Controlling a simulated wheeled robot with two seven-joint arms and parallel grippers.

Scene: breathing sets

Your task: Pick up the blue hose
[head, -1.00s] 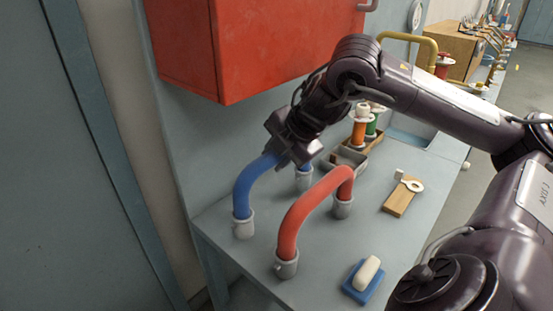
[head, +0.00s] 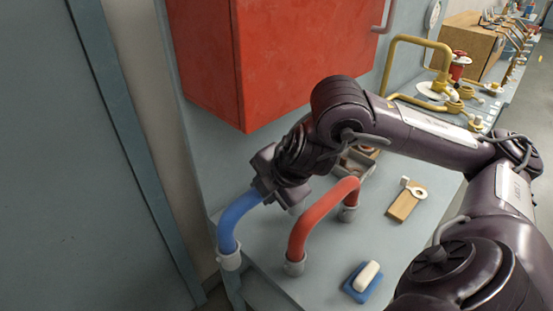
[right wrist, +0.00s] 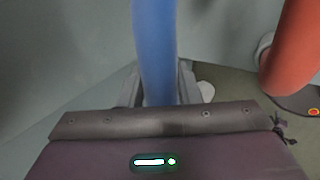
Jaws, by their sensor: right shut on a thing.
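The blue hose (head: 234,217) is a bent tube with a grey end fitting (head: 229,260), in front of the table's left edge in the head view. My right gripper (head: 264,190) is shut on it near the top of its bend. In the right wrist view the blue hose (right wrist: 155,45) runs between the two fingers of my right gripper (right wrist: 159,85). The hose's far end is mostly hidden behind my gripper. The hose appears raised off the table, but its exact height is hard to tell. My left gripper is not in view.
A red hose (head: 318,211) stands arched on grey fittings right beside my right gripper. A red cabinet (head: 300,50) hangs above the table (head: 325,270). A blue block with a white top (head: 363,281) and a wooden piece with a ring (head: 405,203) lie farther right.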

